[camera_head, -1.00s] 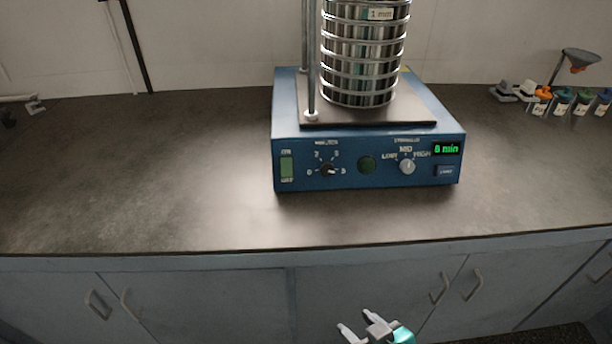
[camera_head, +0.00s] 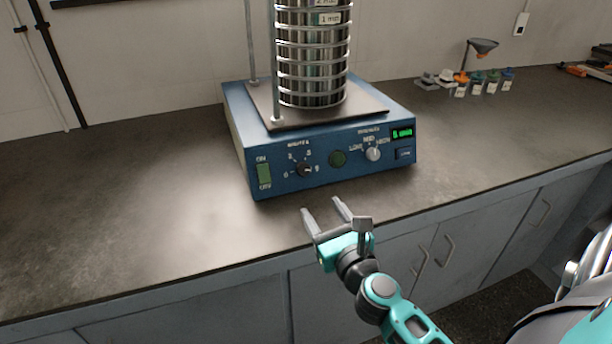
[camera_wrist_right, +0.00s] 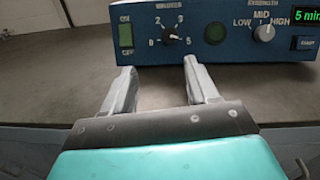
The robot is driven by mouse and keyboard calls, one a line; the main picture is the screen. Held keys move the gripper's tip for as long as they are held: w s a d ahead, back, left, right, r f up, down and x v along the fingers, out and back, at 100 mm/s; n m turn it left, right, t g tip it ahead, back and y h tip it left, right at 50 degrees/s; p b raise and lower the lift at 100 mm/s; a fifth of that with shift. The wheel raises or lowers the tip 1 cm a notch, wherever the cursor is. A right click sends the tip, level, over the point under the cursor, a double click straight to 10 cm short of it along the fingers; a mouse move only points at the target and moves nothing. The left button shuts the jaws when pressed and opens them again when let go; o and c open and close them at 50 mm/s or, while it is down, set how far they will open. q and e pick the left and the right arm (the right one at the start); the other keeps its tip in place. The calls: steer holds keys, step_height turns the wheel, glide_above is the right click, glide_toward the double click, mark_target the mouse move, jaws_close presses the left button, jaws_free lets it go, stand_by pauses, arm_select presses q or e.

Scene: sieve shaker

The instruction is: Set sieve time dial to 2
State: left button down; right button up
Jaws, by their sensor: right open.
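The blue sieve shaker (camera_head: 300,180) stands on the counter with a tall stack of metal sieves (camera_head: 312,60) on top. Its black minutes dial (camera_head: 305,170) is on the left of the front panel and also shows in the right wrist view (camera_wrist_right: 170,35). Its marks read 0, 2, 3 and 5, and its white pointer is toward the 5. The green display (camera_wrist_right: 305,15) reads 5 min. My right gripper (camera_head: 323,207) is open and empty, in front of the panel and below the dial, apart from it. My left gripper is out of view.
A green on/off switch (camera_head: 264,174) is left of the dial; a round green button (camera_head: 338,158) and a strength knob (camera_head: 373,153) are to its right. The counter left of the shaker is clear.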

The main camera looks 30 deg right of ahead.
mark_target(305, 171)
steer(key=m, duration=0.1)
steer(key=d+m+h, duration=0.1)
steer(key=m, duration=0.1)
steer(key=shift+w+d, duration=0.15)
steer(key=shift+w+d+r, duration=0.1)
steer(key=shift+w+d, duration=0.05)
steer(key=shift+w, duration=0.1)
steer(key=x, duration=1.2)
steer(key=shift+w+f, duration=0.2)
steer(key=shift+f, duration=0.05)
steer(key=c, duration=1)
